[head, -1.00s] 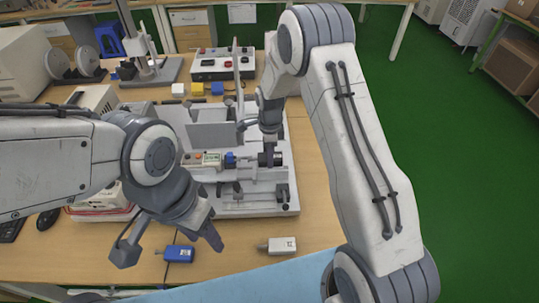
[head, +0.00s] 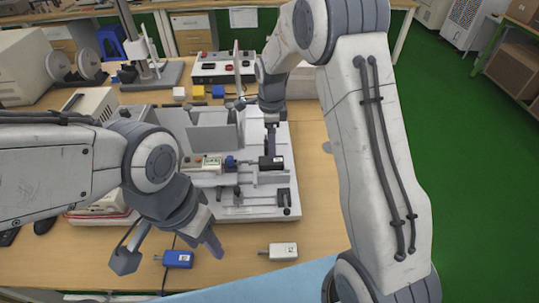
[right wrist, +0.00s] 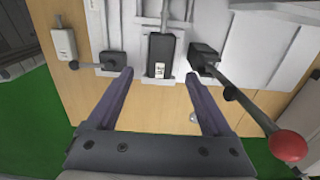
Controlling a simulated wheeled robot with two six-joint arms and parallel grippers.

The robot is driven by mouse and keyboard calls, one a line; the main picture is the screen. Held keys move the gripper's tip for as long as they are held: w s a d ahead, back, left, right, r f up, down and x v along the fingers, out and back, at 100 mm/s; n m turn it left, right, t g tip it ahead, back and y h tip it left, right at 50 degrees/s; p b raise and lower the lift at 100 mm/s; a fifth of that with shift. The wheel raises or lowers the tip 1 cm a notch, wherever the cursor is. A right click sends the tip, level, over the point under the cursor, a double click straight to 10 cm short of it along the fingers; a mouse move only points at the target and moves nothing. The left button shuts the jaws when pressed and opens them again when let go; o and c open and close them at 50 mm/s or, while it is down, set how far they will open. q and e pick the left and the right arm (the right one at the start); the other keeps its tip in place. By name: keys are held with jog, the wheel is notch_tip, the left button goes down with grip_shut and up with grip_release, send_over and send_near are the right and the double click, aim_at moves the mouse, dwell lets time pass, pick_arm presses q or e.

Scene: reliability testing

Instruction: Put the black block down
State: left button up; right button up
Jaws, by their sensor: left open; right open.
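The black block (head: 272,162) lies on the grey-white test fixture (head: 262,212), at its right side. In the right wrist view the black block (right wrist: 161,52) sits upright in the picture, with a small white label. My right gripper (right wrist: 159,75) is open, its fingertips apart on either side of the block's near end, with gaps between; nothing is held. In the head view the right gripper (head: 271,140) is just behind the block and partly hidden by its arm. My left gripper (head: 169,252) is open and empty over the table's front left.
A blue block (head: 178,259) and a white block (head: 284,251) lie on the wooden table in front of the fixture. A red-knobbed lever (right wrist: 288,146) sticks out close to the right gripper. A control box (head: 222,66) stands behind.

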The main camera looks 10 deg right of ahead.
jog(key=s+a+r+n, duration=0.5)
jog(key=s+n, duration=0.1)
jog(key=s, duration=0.1)
jog(key=s+a+r+n, duration=0.5)
jog(key=s+n, duration=0.2)
jog(key=s+n+y, duration=0.1)
jog(key=s+n, duration=1.3)
jog(key=s, duration=0.3)
jog(key=shift+s+a+n, duration=0.15)
jog(key=shift+s+n, duration=0.1)
jog(key=shift+n, duration=0.15)
jog(key=shift+c, duration=0.3)
